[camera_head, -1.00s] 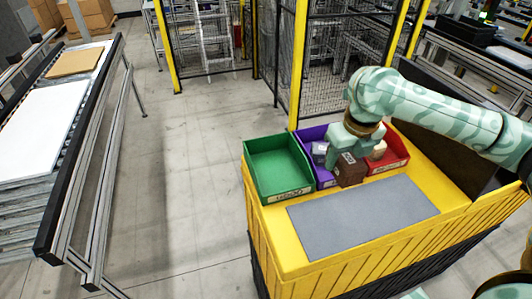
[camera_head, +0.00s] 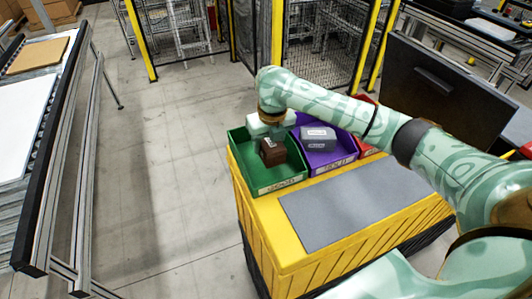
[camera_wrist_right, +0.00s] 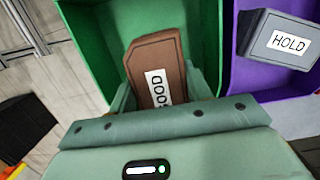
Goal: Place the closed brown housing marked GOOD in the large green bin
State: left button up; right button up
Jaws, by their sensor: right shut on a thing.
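The closed brown housing (camera_head: 272,152) is a small brown box; in the right wrist view the housing (camera_wrist_right: 157,72) shows a white label reading GOOD. My right gripper (camera_head: 270,138) is shut on it, pointing down, and holds it over or inside the large green bin (camera_head: 238,146). I cannot tell whether the housing touches the bin floor. In the right wrist view the green bin (camera_wrist_right: 88,40) surrounds the housing, and its visible floor is bare. The gripper (camera_wrist_right: 160,95) has its fingers on both sides of the housing. My left gripper is not in view.
The purple bin (camera_head: 331,164) to the right holds a grey housing (camera_head: 318,139) labelled HOLD. A red bin (camera_head: 366,150) stands beyond, partly behind my right arm. A grey mat (camera_head: 345,210) lies bare on the yellow stand (camera_head: 262,222). A conveyor (camera_head: 62,150) is at left.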

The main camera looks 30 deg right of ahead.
aim_at(269, 143)
jog(key=shift+w+a+f, duration=0.15)
jog(key=shift+f, duration=0.05)
jog(key=f, duration=0.3)
jog(key=shift+w+a+f+b, duration=0.15)
jog(key=shift+w+f+b, duration=0.1)
jog(key=shift+b, duration=0.1)
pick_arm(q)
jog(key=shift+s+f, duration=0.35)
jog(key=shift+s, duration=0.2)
pick_arm(e)
jog(key=shift+f, duration=0.1)
jog(key=o, duration=1.1)
pick_arm(q)
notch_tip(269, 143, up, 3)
jog(key=p, duration=0.2)
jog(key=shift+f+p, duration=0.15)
jog(key=shift+p, duration=0.25)
pick_arm(e)
jog(key=r, duration=0.4)
jog(key=s+r, duration=0.1)
jog(key=r, duration=0.3)
jog(key=s+r, duration=0.1)
jog(key=r, duration=0.3)
